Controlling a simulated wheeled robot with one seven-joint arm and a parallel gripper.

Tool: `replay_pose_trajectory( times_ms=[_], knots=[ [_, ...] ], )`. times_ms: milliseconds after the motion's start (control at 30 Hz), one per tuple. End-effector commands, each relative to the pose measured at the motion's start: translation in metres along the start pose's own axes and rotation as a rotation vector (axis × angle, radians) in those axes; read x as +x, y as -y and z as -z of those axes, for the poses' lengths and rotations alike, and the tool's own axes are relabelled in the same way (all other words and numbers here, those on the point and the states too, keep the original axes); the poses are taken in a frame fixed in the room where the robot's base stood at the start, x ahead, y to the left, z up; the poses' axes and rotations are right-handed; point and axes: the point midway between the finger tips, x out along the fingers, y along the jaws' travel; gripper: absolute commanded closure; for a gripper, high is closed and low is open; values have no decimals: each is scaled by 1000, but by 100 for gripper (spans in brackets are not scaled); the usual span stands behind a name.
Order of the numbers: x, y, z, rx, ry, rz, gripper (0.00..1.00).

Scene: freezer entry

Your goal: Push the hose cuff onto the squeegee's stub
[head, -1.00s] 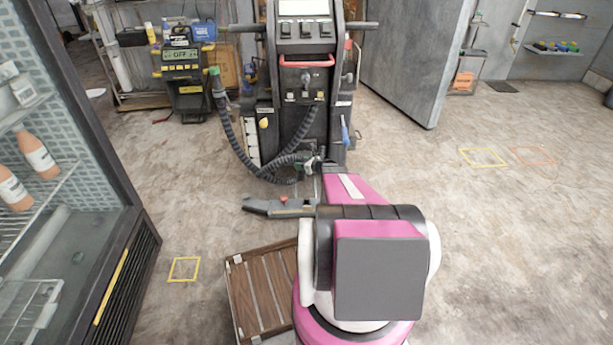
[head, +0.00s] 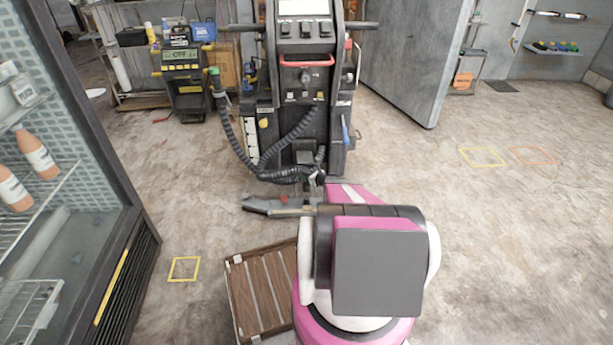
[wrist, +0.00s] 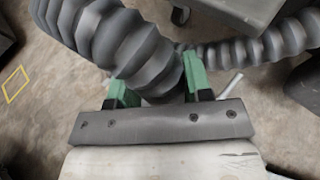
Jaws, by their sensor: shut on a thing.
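My gripper (wrist: 158,86) has its green fingers on both sides of the grey corrugated hose (wrist: 112,35), shut on its end. The cuff itself is hidden between the fingers and behind the gripper's dark bar. In the head view the hose (head: 228,130) loops down in front of the machine, and my arm hides most of the gripper. The dark squeegee (head: 265,207) lies low on the floor at the machine's foot, just left of my arm. Its stub cannot be made out, so I cannot tell whether the cuff touches it.
The floor-cleaning machine (head: 305,75) stands straight ahead. A slatted wooden crate (head: 262,290) is at my front left, with a glass-front cooler (head: 110,235) further left. A second hose (wrist: 245,50) crosses behind the held one. The floor on the right is clear.

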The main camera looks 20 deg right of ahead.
Motion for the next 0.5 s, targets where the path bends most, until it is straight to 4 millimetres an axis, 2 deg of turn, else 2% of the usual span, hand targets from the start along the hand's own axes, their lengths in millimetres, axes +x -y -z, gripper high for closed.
replay_pose_trajectory(
  times_ms=[500],
  knots=[
    [13,0,39,1,0,-1,79]
  ],
)
